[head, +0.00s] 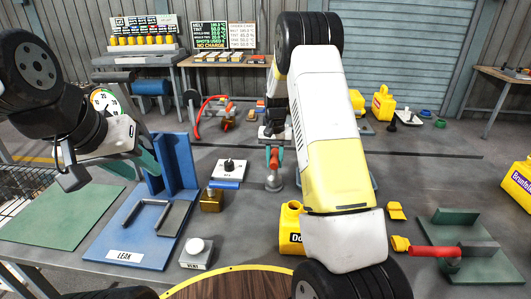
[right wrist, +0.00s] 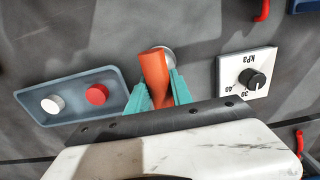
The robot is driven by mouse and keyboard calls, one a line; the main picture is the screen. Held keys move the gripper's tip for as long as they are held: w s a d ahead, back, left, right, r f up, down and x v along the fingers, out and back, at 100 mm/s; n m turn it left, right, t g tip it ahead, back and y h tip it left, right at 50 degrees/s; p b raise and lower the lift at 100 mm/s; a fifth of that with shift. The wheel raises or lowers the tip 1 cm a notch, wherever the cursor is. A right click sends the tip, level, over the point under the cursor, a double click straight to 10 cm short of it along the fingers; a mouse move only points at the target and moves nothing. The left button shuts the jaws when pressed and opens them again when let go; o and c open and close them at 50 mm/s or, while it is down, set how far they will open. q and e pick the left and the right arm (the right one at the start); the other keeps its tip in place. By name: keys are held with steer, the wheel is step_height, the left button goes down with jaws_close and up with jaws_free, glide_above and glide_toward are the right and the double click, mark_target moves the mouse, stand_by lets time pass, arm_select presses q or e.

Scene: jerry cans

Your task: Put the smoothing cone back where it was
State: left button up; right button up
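An orange-red handled piece, which I take to be the smoothing cone (head: 274,158), is upright near the middle of the bench. In the right wrist view the cone (right wrist: 153,70) sits between the two teal fingers of my right gripper (right wrist: 158,92), which close on it from both sides. A round grey metal part (head: 275,183) is directly below it; I cannot tell whether this is the cone's end or a stand. My left gripper (head: 148,158) hangs near the blue upright fixture, away from the cone; its finger opening is not clear.
A kPa dial box (head: 229,171) is left of the cone. A blue-grey tray (right wrist: 70,112) with red and white buttons is on its other side. A blue LEAK fixture (head: 112,238) and a yellow can (head: 291,232) are nearby. A red-handled tool (head: 435,252) is at right.

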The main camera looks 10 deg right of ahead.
steer(key=o, duration=0.4)
steer(key=s+r+t, duration=0.1)
steer(key=s+r, duration=0.2)
steer(key=r, duration=0.7)
steer(key=s+r, duration=0.4)
steer(key=r, duration=0.6)
steer(key=s+a+r+n+t, duration=0.1)
steer(key=s, duration=0.7)
steer(key=s+a+r+n+t+y, duration=0.1)
steer(key=s+a+r+t, duration=0.1)
steer(key=s, duration=0.7)
steer(key=s+a+r+n+t+y, duration=0.1)
steer(key=s+t, duration=0.1)
steer(key=s, duration=0.7)
steer(key=shift+a+r+n, duration=0.3)
steer(key=shift+a+n, duration=0.1)
